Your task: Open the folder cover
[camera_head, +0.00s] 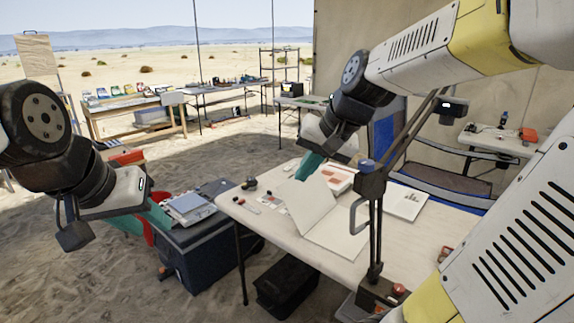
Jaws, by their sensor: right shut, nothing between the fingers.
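A white folder (340,234) lies on the pale table, with one panel, apparently its cover (308,207), raised at a tilt from the flat part. My right gripper (307,168) has teal fingers, shut and empty, just above the raised panel's upper edge. I cannot tell whether they touch it. A dark stand (372,215) stands in front of the folder's right part.
The pale table (255,222) also holds an open booklet (405,203), a red-and-white box (340,179) and small items at its left. A dark case (205,250) with a grey device (188,207) on top stands left. A black bin (288,284) is below the table.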

